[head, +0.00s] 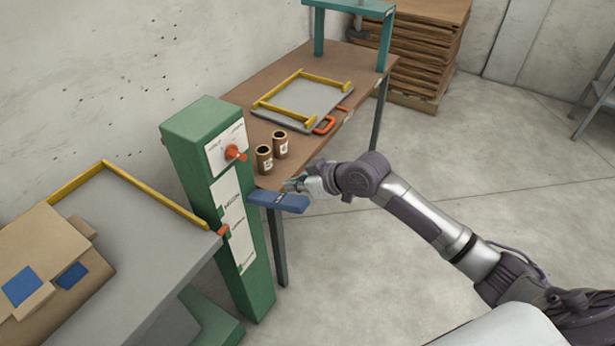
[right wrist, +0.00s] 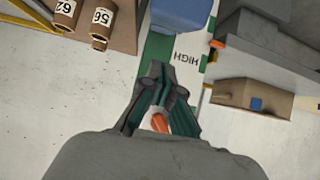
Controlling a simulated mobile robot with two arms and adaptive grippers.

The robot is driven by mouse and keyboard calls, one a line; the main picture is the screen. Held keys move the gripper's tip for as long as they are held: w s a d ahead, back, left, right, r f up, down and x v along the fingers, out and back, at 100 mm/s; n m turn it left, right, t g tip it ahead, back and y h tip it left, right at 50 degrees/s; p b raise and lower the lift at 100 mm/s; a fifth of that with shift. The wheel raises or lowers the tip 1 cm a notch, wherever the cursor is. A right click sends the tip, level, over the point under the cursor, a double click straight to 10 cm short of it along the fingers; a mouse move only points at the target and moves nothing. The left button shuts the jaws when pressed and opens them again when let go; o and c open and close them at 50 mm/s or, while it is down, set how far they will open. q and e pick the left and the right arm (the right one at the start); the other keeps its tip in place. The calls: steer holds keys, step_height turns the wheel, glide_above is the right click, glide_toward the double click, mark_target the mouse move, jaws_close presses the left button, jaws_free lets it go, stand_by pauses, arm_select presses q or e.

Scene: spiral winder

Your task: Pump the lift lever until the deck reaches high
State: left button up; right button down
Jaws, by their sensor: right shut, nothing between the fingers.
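The green lift column (head: 248,275) stands at the left centre, with an orange selector knob (head: 233,153) on its upper plate. The blue lift lever (head: 278,202) sticks out from its side. The grey deck (head: 150,265) is left of the column; an orange pointer (head: 223,230) sits along the lower part of the label strip, whose small words are hard to read. My right gripper (head: 290,186) is shut and empty beside the lever. In the right wrist view, the fingertips (right wrist: 167,68) point toward the lever (right wrist: 182,14), with a gap in the picture. My left gripper is not in view.
A brown bench (head: 225,112) behind the column holds two brown canisters (head: 272,152) and a grey plate with yellow rails (head: 303,103). The floor at right is open.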

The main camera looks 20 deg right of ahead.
mark_target(301, 201)
steer(key=shift+s+d+f, duration=0.2)
steer(key=shift+f, duration=0.3)
steer(key=shift+s+d+f, duration=0.2)
steer(key=shift+s+f, duration=0.05)
steer(key=shift+f, duration=0.25)
steer(key=shift+s+d+f, duration=0.2)
steer(key=shift+f, duration=0.3)
steer(key=shift+f, duration=0.1)
